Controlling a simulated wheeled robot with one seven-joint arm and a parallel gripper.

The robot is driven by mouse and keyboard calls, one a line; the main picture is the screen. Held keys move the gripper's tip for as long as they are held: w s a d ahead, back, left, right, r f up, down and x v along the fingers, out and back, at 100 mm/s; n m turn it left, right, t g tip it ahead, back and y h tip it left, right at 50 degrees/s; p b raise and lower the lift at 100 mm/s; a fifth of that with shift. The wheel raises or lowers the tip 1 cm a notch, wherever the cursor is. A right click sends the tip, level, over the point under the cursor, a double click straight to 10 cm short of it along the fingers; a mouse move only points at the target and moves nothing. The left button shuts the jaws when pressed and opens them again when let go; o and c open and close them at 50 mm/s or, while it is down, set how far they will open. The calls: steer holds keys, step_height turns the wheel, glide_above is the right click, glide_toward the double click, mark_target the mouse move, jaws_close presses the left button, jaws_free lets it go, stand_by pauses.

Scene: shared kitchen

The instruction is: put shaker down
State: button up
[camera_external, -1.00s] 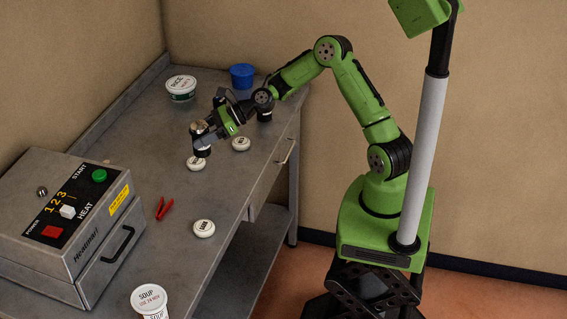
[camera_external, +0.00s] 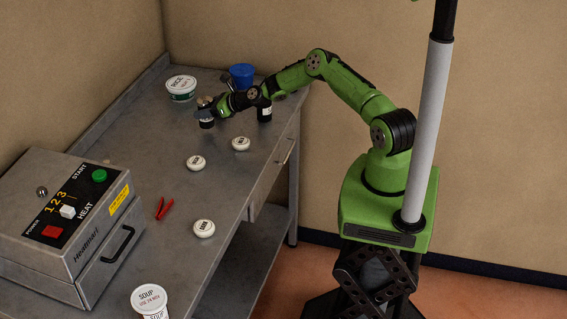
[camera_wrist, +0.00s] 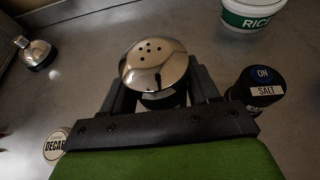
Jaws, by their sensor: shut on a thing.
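The shaker (camera_wrist: 155,68) has a domed chrome top with several holes and a dark body. In the wrist view it stands upright between the fingers of my gripper (camera_wrist: 155,95), which is shut on it. In the external view the shaker (camera_external: 206,122) and my gripper (camera_external: 211,112) are over the far part of the grey table (camera_external: 150,130). I cannot tell whether its base touches the tabletop. The gripper hides part of its body.
A black-capped salt container (camera_wrist: 262,85) is close on the right. The rice tub (camera_external: 181,90) and blue container (camera_external: 242,74) stand at the back. Clear tabletop lies left of the gripper.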

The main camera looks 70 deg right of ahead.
steer(key=shift+f, duration=1.25)
steer(key=shift+f, duration=0.1)
steer(key=shift+f+b, duration=0.15)
steer(key=shift+b, duration=0.2)
steer(key=o, duration=1.1)
